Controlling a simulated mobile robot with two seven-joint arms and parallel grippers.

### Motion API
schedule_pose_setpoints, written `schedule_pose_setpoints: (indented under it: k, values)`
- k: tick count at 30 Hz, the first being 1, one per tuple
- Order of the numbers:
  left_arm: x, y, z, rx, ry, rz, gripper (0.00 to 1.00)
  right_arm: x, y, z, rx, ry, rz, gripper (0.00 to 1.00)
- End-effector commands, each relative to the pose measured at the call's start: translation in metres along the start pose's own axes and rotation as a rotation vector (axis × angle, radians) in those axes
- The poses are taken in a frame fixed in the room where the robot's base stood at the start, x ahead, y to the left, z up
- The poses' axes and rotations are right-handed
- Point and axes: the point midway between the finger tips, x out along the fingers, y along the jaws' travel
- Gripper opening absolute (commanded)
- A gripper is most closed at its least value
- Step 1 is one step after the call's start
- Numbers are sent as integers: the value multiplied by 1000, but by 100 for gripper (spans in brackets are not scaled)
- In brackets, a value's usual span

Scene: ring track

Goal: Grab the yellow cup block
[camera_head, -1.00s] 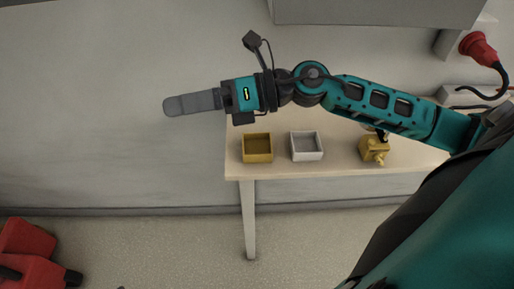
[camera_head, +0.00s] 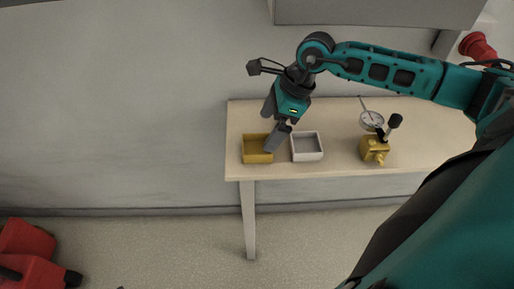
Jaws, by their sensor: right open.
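The yellow cup block (camera_head: 250,157) is a square, open-topped block at the left end of the table. My right gripper (camera_head: 268,130) points down and left over it, with its two grey fingers spread apart and nothing between them. The nearer finger overlaps the block's right edge in the picture; I cannot tell whether it touches. Part of the block's right side is hidden by this finger. My left gripper is not in view.
A white open-topped block (camera_head: 308,156) stands just right of the yellow one on the wooden table (camera_head: 340,113). Farther right is a brass-yellow stand (camera_head: 371,152) with a dial gauge (camera_head: 371,121). Red objects (camera_head: 25,262) lie on the floor at lower left.

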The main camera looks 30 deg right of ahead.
Motion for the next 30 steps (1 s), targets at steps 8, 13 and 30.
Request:
schedule_pose_setpoints:
  k: [8, 13, 30]
  values:
    - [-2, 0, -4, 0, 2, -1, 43, 28, 2, 4, 1, -4, 4, 100]
    - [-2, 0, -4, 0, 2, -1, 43, 52, 2, 4, 2, -3, 2, 100]
    - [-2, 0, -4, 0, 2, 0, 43, 57, 1, 3, 0, -2, 0, 76]
